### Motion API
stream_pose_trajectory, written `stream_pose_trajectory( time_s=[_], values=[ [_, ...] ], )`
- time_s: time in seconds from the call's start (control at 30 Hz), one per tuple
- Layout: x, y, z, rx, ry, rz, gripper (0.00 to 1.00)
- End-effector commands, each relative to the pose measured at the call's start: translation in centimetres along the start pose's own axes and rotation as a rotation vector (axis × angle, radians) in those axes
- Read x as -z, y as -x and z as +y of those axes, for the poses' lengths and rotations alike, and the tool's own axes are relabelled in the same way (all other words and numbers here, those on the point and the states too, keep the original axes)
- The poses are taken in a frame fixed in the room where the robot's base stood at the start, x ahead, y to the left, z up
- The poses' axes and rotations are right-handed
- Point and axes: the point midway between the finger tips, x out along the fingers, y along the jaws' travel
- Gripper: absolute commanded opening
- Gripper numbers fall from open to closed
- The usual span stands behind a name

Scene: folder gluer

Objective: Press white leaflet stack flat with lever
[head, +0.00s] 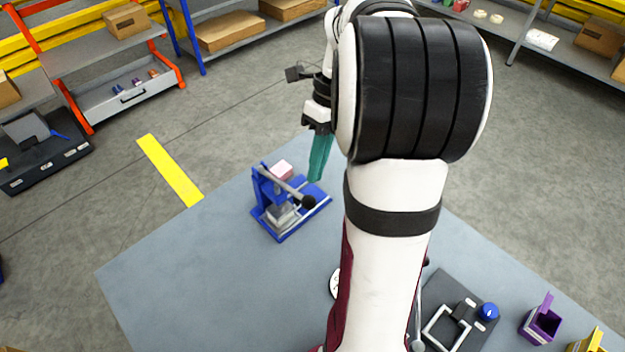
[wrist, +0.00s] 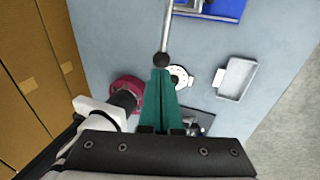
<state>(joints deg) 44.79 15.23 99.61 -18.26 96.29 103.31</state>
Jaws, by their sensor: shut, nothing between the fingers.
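The blue lever press (head: 262,188) stands on the grey table in the head view. Its metal lever (head: 283,184) slopes down to a black ball knob (head: 308,202). A pale grey-white stack (head: 282,216) sits in the press at the near side, partly hidden by press parts. My gripper (head: 316,179) has teal fingers, shut and empty, above and behind the knob in the head view. In the wrist view the lever rod (wrist: 167,25) ends in the knob (wrist: 162,60), just beyond my fingertips. I cannot tell whether they touch it.
A pinkish-white block (head: 282,170) sits at the press's far side. A black fixture (head: 461,309), a blue knob (head: 488,312) and a purple holder (head: 541,322) stand at the right. A grey tray (wrist: 236,78) and white disc (wrist: 179,77) show in the wrist view. The table left of the press is clear.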

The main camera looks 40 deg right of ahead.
Motion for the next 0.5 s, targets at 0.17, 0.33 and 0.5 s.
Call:
stream_pose_trajectory(
  time_s=[0.17, 0.33, 0.5],
  values=[
    [0.0, -2.7, 0.0, -0.002, 0.002, 0.002, 0.0],
    [0.0, -3.6, 0.0, -0.001, 0.0, 0.001, 0.0],
    [0.0, -3.7, 0.0, 0.0, 0.001, 0.0, 0.0]
  ],
)
